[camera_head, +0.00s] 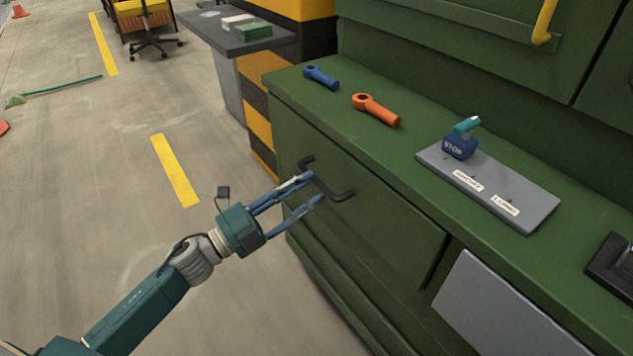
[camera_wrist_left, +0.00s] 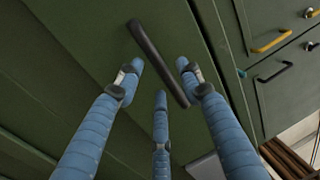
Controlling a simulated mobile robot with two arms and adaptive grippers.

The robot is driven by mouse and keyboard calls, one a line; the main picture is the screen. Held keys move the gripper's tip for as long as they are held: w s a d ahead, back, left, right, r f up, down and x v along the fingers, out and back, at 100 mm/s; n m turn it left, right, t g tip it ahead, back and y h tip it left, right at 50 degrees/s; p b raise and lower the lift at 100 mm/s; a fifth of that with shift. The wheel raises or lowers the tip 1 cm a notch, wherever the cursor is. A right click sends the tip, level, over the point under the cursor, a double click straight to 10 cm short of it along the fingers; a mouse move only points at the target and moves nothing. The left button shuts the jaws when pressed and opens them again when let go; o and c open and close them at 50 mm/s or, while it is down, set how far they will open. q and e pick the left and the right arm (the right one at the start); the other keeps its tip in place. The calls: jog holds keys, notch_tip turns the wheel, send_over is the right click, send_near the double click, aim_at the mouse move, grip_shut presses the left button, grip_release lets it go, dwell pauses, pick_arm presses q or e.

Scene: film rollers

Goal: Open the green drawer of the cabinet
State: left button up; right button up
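The green cabinet drawer (camera_head: 375,207) is in the middle of the head view. Its front looks flush with the cabinet. Its dark bar handle (camera_head: 328,184) runs slantwise across the front; it also shows in the left wrist view (camera_wrist_left: 153,52). My left gripper (camera_head: 313,188) is at the handle, with its blue fingers spread. In the left wrist view, the fingertips (camera_wrist_left: 161,77) lie on both sides of the handle, apart from each other. I cannot tell whether any finger touches it. My right gripper is not in view.
On the green cabinet top lie a blue wrench-like part (camera_head: 321,77), an orange one (camera_head: 376,110) and a grey board (camera_head: 490,187) with a blue STOP block (camera_head: 460,147). A grey panel (camera_head: 505,310) is right of the drawer. The floor (camera_head: 130,210) at left is mostly clear.

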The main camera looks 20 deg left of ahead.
aim_at(316, 181)
pick_arm(q)
jog(key=shift+x, duration=1.65)
grip_shut()
